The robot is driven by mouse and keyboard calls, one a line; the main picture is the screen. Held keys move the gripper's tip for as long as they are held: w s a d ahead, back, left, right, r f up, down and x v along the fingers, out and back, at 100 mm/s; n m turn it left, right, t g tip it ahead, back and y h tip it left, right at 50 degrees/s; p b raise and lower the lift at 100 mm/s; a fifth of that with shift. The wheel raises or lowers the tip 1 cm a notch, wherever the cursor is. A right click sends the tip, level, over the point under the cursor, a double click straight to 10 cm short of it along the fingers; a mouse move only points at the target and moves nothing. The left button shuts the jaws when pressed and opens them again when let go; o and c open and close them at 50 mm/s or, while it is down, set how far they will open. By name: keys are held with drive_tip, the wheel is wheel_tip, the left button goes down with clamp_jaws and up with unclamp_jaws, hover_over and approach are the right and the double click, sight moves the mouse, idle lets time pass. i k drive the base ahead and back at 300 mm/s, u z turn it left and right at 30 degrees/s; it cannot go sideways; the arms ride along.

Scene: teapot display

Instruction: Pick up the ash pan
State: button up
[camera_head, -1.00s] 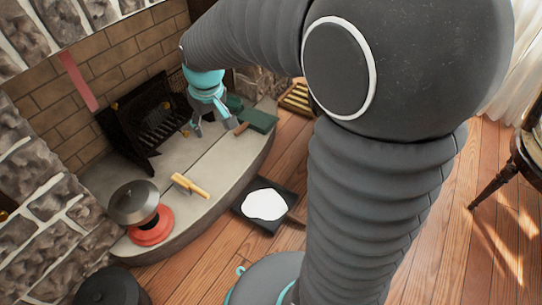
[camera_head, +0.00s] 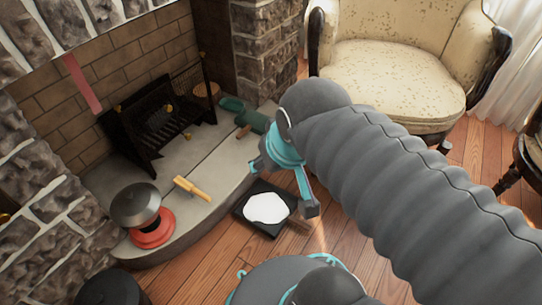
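The ash pan (camera_head: 251,222) is a flat, dark square pan with a white patch in it. It lies on the wooden floor just off the curved edge of the hearth. A brownish handle sticks out from its right side, partly behind a gripper finger. My gripper (camera_head: 284,189) hangs over the far right part of the pan with its fingers spread wide and nothing between them. One finger is near the hearth edge and the other is by the handle. I cannot tell whether either finger touches the pan.
The stone hearth (camera_head: 200,212) holds a yellow-handled brush (camera_head: 192,188), a dark-lidded pot on a red base (camera_head: 150,235), a green dustpan (camera_head: 252,122) and a black grate (camera_head: 150,125). A cream armchair (camera_head: 395,75) stands behind my arm. Some floor left of my base is clear.

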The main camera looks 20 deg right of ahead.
sight(266, 208)
drive_tip(key=u, duration=1.25)
drive_tip(key=k, duration=0.75)
drive_tip(key=z, duration=1.3)
